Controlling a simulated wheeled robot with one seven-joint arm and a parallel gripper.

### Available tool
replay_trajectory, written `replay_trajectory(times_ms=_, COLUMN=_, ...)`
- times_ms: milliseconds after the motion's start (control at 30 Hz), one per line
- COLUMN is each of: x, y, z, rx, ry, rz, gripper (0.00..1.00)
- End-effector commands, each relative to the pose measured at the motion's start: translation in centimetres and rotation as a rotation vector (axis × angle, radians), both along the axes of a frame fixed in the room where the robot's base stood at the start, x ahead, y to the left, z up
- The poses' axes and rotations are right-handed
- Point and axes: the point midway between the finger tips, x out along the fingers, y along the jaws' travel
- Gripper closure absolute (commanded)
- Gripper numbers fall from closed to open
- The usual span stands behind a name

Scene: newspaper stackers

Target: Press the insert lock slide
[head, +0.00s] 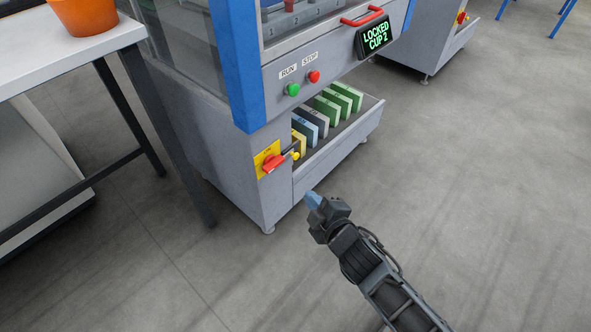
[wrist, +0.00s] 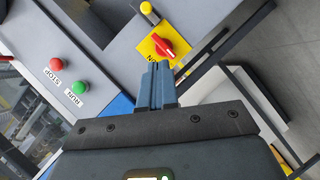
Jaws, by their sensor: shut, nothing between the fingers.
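No part in view is labelled as the insert lock slide, so I cannot tell for certain which one it is. A grey machine has a yellow plate (head: 262,157) with a red rotary switch (head: 272,165) low on its corner. A small yellow knob (head: 296,155) sits just right of it, and also shows at the top of the wrist view (wrist: 146,8). My gripper (head: 313,199) is shut and empty, in front of and below the switch. In the wrist view its blue fingertips (wrist: 157,75) appear just below the red switch (wrist: 168,46); contact is not evident.
A display (head: 375,36) reads "LOCKED CUP 2". Green RUN (head: 292,89) and red STOP (head: 314,77) buttons are on the front. A low tray (head: 345,150) holds several upright coloured blocks. A table (head: 60,60) with an orange pot stands left.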

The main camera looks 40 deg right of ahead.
Motion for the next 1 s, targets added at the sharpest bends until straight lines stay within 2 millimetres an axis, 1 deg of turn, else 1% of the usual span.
replay_trajectory(times_ms=33, x=1.6, y=-1.0, z=-1.0, rx=-0.035, ry=0.006, rz=-0.007, gripper=1.00)
replay_trajectory(times_ms=100, x=3.2, y=-2.1, z=-1.7, rx=-0.079, ry=0.023, rz=-0.014, gripper=1.00)
replay_trajectory(times_ms=200, x=4.9, y=-3.3, z=-2.1, rx=-0.127, ry=0.039, rz=-0.023, gripper=1.00)
replay_trajectory(times_ms=300, x=5.9, y=-4.1, z=-2.4, rx=-0.157, ry=0.051, rz=-0.027, gripper=1.00)
replay_trajectory(times_ms=433, x=6.4, y=-4.5, z=-2.4, rx=-0.173, ry=0.058, rz=-0.030, gripper=1.00)
replay_trajectory(times_ms=800, x=6.6, y=-4.6, z=-2.5, rx=-0.173, ry=0.058, rz=-0.031, gripper=1.00)
replay_trajectory(times_ms=867, x=6.9, y=-4.8, z=-2.6, rx=-0.173, ry=0.058, rz=-0.031, gripper=1.00)
replay_trajectory(times_ms=1000, x=8.6, y=-5.5, z=-3.2, rx=-0.174, ry=0.057, rz=-0.030, gripper=1.00)
